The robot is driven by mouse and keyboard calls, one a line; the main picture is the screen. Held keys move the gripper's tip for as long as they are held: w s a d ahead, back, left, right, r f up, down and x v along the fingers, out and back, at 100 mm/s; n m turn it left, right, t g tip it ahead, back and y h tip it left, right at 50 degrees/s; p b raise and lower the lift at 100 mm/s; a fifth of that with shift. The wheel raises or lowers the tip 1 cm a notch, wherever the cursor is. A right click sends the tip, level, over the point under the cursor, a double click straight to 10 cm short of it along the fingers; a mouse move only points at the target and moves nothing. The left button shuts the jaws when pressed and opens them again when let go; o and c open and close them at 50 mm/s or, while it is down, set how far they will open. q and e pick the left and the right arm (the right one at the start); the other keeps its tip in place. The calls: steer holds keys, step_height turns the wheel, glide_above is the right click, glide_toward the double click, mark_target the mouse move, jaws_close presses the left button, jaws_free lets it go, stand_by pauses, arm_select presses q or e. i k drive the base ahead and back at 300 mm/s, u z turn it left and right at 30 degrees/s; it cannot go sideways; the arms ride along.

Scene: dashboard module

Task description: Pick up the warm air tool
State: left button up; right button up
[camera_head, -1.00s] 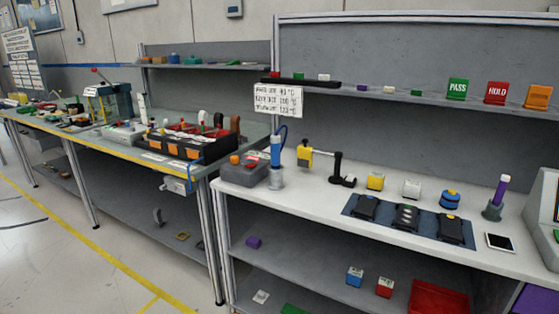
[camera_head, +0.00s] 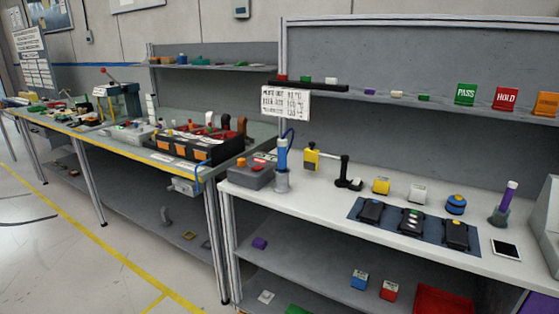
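A blue handheld tool (camera_head: 282,153) with a cable stands upright in a grey holder (camera_head: 282,181) at the left end of the white bench. It is next to a grey box (camera_head: 250,175) with an orange knob, and looks like the warm air tool, though no label on it is readable. Neither of my grippers shows in the head view.
A sign (camera_head: 285,104) hangs behind the blue tool. Floor at the lower left is clear.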

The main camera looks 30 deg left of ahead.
mark_target(282, 144)
steer(key=u, duration=1.7)
steer(key=i, duration=2)
steer(key=z, duration=2.75)
